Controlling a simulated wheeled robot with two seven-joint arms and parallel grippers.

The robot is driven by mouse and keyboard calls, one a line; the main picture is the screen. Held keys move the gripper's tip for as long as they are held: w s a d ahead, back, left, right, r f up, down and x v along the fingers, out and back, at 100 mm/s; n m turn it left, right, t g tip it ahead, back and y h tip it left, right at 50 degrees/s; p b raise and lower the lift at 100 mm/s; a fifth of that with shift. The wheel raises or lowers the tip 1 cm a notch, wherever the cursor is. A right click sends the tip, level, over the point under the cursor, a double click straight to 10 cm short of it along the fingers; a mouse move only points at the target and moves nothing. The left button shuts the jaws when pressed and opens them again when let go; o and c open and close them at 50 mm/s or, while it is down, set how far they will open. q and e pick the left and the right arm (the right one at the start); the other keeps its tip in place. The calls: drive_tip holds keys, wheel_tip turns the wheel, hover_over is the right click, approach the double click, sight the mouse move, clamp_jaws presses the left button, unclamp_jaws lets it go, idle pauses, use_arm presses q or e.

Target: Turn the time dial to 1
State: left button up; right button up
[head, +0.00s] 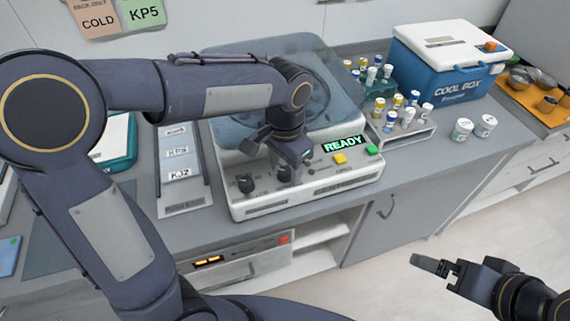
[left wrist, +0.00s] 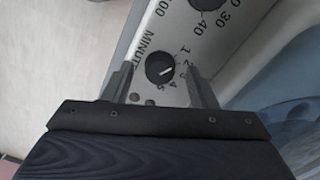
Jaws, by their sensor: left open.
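The time dial is a black round knob with a white mark; it shows in the left wrist view (left wrist: 160,67) and on the machine's front panel in the head view (head: 284,173). Numbers from 1 upward curve along its right side, with MINUTE lettering beside it. Its mark points right, around 2 or 3; I cannot tell exactly. My left gripper (head: 292,160) is over the panel at this dial. In the left wrist view the open fingers (left wrist: 160,75) flank the dial, with gaps on both sides. My right gripper (head: 434,265) is off to the right, above the floor.
A second black knob (head: 245,183) is left of the time dial. A READY display (head: 343,143), yellow button (head: 340,158) and green button (head: 372,150) are to its right. The translucent lid (head: 335,95) is behind. Vial racks (head: 405,136) and a cool box (head: 450,65) stand right.

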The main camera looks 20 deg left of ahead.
sight(285, 170)
use_arm(q)
wheel_tip(285, 170, up, 7)
drive_tip(key=shift+r, duration=0.2)
idle(0.5)
drive_tip(key=s+a+f+n+t+h, duration=0.2)
drive_tip(key=s+a+n, duration=0.2)
drive_tip(key=s, duration=0.4)
drive_tip(key=s+a+f+n+t+h, duration=0.1)
drive_tip(key=s+a+f+n+t, duration=0.2)
drive_tip(key=s, duration=0.5)
drive_tip(key=shift+s+a+n+t+h, duration=0.3)
drive_tip(key=shift+a+n+h, duration=0.1)
drive_tip(key=shift+a+n, duration=0.4)
